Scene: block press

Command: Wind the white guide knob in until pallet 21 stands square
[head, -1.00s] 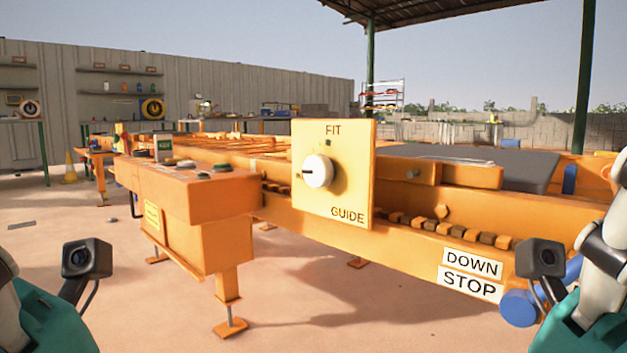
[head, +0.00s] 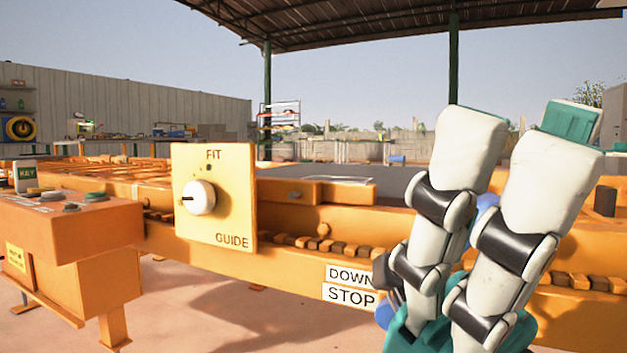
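The white guide knob (head: 200,197) sits on a yellow plate (head: 237,211) marked FIT at the top and GUIDE at the lower right. A dark mark on the knob points left, and a dark dot lies on the plate below FIT. My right gripper (head: 522,135) is raised large in the right foreground, well right of the knob and touching nothing I can see. Its white fingers stretch upward, open and empty; a teal piece shows behind the right finger. My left gripper is out of view. I cannot make out pallet 21.
An orange control box (head: 70,232) with buttons and a KEY label stands at the left. DOWN and STOP labels (head: 350,286) are on the orange beam (head: 285,267), partly beside my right gripper. Small brown blocks (head: 320,245) line the beam. The air before the plate is clear.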

